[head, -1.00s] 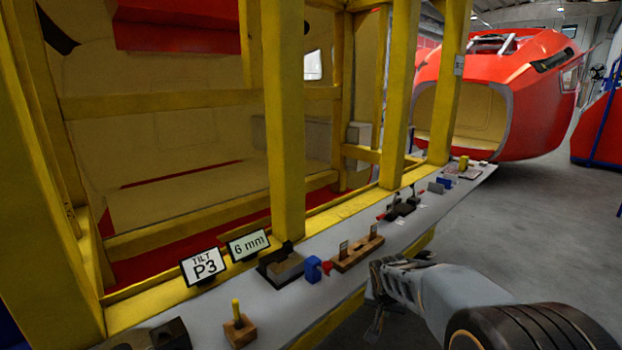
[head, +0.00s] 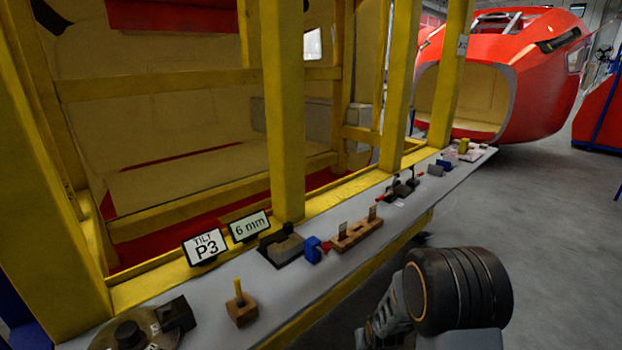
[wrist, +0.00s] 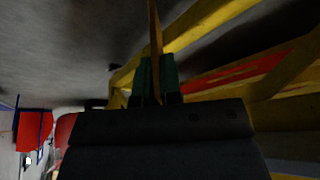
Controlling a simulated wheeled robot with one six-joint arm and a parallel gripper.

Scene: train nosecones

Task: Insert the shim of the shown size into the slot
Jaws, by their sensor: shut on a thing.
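The wrist view shows my gripper (wrist: 155,82) with its green fingers shut on a thin orange-brown shim (wrist: 154,35), which points up in the picture. In the head view, my gripper (head: 368,335) is low at the bottom edge, off the bench's front side, and the shim cannot be made out there. A small sign reads "6 mm" (head: 249,226). A wooden rack (head: 352,236) on the bench holds two upright shims (head: 343,229). A dark fixture with a tan top (head: 283,247) and a blue block with a red knob (head: 314,249) stand left of it. I cannot tell where the slot is.
The narrow grey bench (head: 205,290) runs along a yellow frame (head: 284,110). A wooden block with a yellow peg (head: 241,308) and a round dial (head: 133,335) stand at the near end. The floor at right is clear.

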